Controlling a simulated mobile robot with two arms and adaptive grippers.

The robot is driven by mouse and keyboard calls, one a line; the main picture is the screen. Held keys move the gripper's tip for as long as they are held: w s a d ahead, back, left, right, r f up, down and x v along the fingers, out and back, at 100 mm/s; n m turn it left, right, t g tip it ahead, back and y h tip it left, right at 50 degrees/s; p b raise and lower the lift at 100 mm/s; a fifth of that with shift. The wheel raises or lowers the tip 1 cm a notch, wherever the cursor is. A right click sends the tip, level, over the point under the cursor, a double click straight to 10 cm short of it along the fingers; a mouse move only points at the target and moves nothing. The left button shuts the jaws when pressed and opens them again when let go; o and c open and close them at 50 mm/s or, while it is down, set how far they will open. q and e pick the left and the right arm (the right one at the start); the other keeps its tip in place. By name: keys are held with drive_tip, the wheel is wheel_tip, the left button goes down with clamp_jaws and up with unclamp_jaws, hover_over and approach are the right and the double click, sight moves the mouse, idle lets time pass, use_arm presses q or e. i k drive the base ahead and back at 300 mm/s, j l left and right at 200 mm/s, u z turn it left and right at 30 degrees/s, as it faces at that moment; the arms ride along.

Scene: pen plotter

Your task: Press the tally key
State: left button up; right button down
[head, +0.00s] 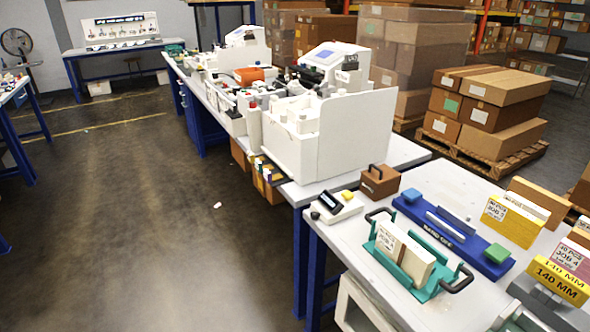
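A small white counter device (336,208) sits at the near left corner of the grey table in the head view. It has a dark display (329,200), a yellow key (347,195) on its far right side and a dark round knob (315,215) at its left end. I cannot read the display, and I cannot tell whether the yellow key is the tally key. Neither of my grippers shows in this view.
Right of the counter stand a brown box with a handle (380,181), a blue fixture with a green button (497,253) and a teal tray with black handles (425,289). White machines (326,132) stand on the bench behind. The floor on the left (130,220) is clear.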

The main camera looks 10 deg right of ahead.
sight(348, 194)
drive_tip(key=i+l+u, duration=0.15)
drive_tip(key=i, duration=0.2)
drive_tip(key=i+l+u, duration=0.1)
drive_tip(key=i, duration=0.3)
drive_tip(key=i+l+u, duration=0.15)
drive_tip(key=i, duration=0.2)
